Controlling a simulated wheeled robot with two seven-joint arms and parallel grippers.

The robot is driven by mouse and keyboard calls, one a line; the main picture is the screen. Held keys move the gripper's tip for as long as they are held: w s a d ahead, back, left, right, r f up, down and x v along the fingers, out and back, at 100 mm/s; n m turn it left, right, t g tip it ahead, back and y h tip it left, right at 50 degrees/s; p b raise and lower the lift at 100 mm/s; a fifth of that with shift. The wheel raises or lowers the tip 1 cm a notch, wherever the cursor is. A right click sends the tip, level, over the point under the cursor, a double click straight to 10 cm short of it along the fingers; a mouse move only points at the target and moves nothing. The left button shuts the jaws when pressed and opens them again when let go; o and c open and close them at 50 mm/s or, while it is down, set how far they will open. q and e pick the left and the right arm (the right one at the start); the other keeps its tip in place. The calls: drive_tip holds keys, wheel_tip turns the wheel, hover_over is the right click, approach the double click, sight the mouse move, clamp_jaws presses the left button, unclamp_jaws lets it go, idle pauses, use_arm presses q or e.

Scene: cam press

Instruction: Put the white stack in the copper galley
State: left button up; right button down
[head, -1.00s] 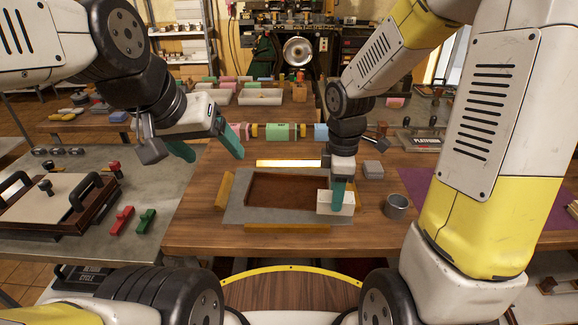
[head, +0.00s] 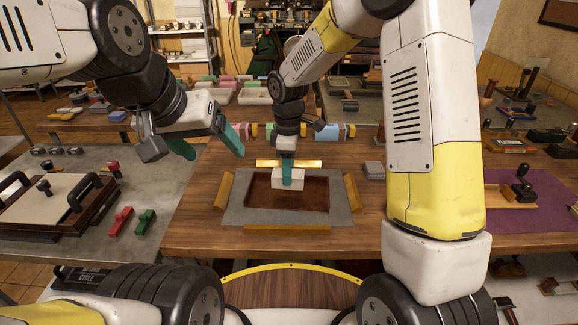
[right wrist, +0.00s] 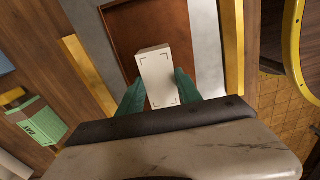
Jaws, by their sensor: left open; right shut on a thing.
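The white stack (head: 284,184) is a small white block. My right gripper (head: 288,172) is shut on it, with a green finger on each side. In the right wrist view the white stack (right wrist: 157,78) has dark corner marks and overlaps the brown floor of the galley. The copper galley (head: 300,208) is a shallow brown rectangular tray with a grey surround on the table. In the head view the stack is at the galley's far edge; its exact height above it is unclear. My left gripper (head: 215,154) is open and empty, left of and behind the galley.
Yellow bars (head: 352,193) lie around the grey surround (head: 240,212), and a shiny gold bar (head: 268,163) lies behind it. A grey block (head: 374,170) stands to the right. Coloured rolls (head: 325,131) line the table's back. Bare wood (head: 200,190) shows to the left.

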drive_tip(key=shift+f, duration=1.55)
drive_tip(key=shift+f, duration=0.15)
drive_tip(key=c, duration=0.8)
unclamp_jaws()
